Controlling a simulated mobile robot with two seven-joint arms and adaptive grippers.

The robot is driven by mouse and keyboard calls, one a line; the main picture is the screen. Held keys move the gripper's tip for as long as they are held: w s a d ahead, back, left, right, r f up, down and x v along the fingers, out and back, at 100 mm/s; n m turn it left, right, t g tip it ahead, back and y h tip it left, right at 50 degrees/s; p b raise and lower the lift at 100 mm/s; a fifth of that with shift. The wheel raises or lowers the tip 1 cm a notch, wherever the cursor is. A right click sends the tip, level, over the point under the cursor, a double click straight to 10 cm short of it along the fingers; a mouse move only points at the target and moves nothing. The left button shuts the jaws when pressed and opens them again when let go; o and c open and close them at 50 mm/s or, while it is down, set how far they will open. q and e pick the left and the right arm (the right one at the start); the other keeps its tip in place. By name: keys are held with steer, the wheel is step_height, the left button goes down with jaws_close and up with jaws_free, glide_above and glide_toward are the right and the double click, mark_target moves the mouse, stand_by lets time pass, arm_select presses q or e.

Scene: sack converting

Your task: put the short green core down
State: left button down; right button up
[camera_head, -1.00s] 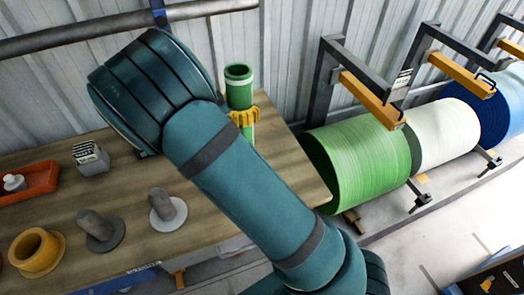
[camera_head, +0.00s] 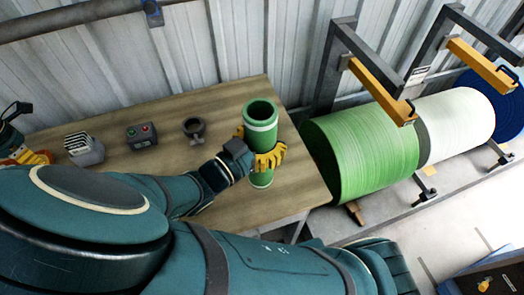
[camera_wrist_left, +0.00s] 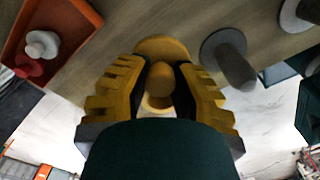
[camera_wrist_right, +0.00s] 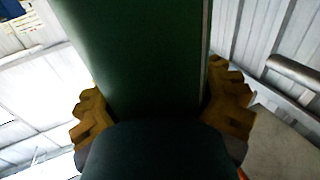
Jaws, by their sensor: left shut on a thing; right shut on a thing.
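My left gripper (camera_head: 36,157), at the left edge, is partly cut off. The left wrist view shows its fingers (camera_wrist_left: 160,75) shut on a yellow flanged plug (camera_wrist_left: 160,47).
A grey card box (camera_head: 85,150), a button box (camera_head: 141,135) and a dark ring holder (camera_head: 194,128) stand left of the core. A green roll (camera_head: 360,155) lies beyond the table's right edge. Grey flanged plugs (camera_wrist_left: 230,62) and an orange tray (camera_wrist_left: 85,55) flank the left gripper.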

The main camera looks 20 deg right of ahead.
arm_select(q)
steer(key=shift+a+f+b, duration=0.1)
steer(key=shift+f+b, duration=0.3)
steer(key=shift+f, duration=0.3)
steer(key=shift+f+b, duration=0.6)
steer(key=shift+b, duration=0.05)
arm_select(e)
step_height(320, 180, down, 8)
steer(key=shift+r, duration=0.15)
arm_select(q)
steer(key=shift+f, duration=0.1)
arm_select(e)
steer(key=o, duration=1.5)
steer(key=shift+c, duration=0.2)
arm_select(q)
steer(key=shift+s, duration=0.1)
